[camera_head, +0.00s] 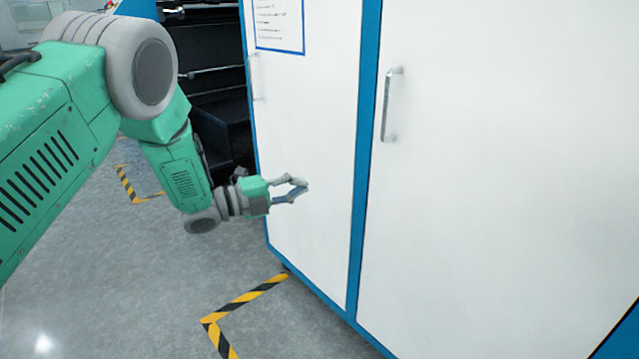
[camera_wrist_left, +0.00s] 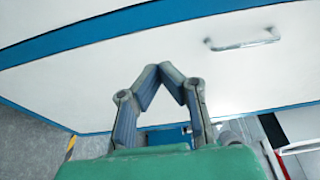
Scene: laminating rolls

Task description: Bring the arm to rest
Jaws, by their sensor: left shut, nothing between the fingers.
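My left gripper (camera_head: 303,188) is at the end of my green arm, which comes in from the left in the head view. Its fingers are shut with their tips together and nothing between them. It hangs in front of the left white cabinet door (camera_head: 310,120); I cannot tell how close it is to the panel. In the left wrist view the gripper's fingertips (camera_wrist_left: 170,68) meet in a point against the white door. My right gripper is in neither view.
The blue-framed white cabinet fills the right side, with a metal handle (camera_head: 389,105) on its right door and another handle (camera_head: 254,77) on the left door. A dark open machine (camera_head: 215,90) stands behind. Yellow-black tape (camera_head: 245,301) marks the clear grey floor.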

